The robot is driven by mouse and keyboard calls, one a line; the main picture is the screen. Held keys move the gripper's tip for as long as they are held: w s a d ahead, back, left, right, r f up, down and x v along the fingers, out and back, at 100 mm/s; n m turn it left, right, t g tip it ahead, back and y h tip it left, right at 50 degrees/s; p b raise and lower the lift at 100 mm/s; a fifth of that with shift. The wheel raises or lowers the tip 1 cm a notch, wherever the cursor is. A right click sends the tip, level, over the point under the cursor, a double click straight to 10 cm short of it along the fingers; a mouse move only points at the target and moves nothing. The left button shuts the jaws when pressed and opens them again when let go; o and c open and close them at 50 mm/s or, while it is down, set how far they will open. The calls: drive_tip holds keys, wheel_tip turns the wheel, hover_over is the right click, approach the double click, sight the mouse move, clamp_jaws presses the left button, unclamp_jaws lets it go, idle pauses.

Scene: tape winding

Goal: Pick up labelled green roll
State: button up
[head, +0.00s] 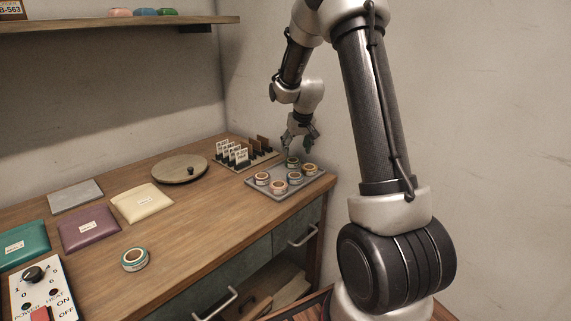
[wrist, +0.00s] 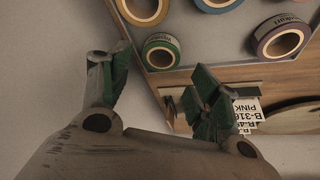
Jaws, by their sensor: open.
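A green tape roll (head: 292,164) sits at the back of the grey tray (head: 258,190), close under my gripper (head: 301,144). In the wrist view the green roll (wrist: 160,37) shows a green outer band with small dark print and a tan core. It lies just beyond the open fingers of my gripper (wrist: 160,72), roughly in line with the gap between them. The fingers are apart, and nothing is between them. A second green-teal roll (head: 134,251) with a pale label lies alone on the front of the workbench (head: 190,215).
Other rolls share the tray, including an orange one (wrist: 143,18) and a purple one (wrist: 279,30) near the green roll. A card rack (head: 240,155) stands beside the tray. A round wooden board (head: 175,170) and several pouches lie further left. The wall is close behind.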

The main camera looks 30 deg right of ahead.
sight(293, 158)
drive_tip(key=x, duration=0.6)
drive_tip(key=shift+w+f, duration=0.2)
drive_tip(key=shift+f, duration=0.1)
drive_tip(key=c, duration=0.6)
